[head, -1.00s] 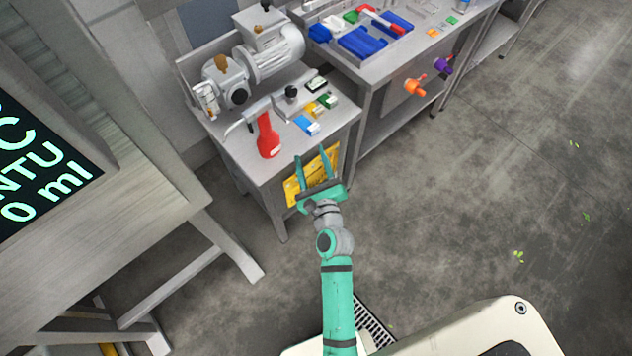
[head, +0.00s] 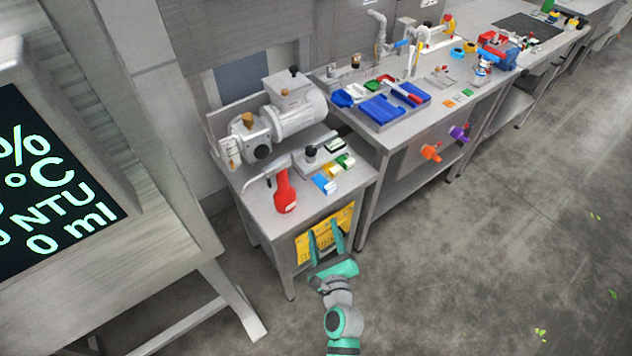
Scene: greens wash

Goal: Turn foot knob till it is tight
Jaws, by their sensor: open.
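My gripper (head: 324,230) is teal and open, with nothing between its two fingers. In the picture it overlaps the yellow sheet (head: 306,250) on the front of the small metal cabinet (head: 258,218); I cannot tell whether it touches. A grey motor-like machine (head: 297,113) stands on the cabinet, with a brown knob (head: 248,119) on top and a dark round part (head: 263,152) facing front. A small dark knob (head: 311,151) stands on a plate beside it. I cannot tell which part, if any, is the foot knob.
A red bottle (head: 284,192) stands near the cabinet's front edge, with small coloured packs (head: 324,184) beside it. The bench to the right carries a blue tray (head: 381,108); orange (head: 431,152) and purple (head: 459,134) parts stick out of its front. Floor at right is mostly clear.

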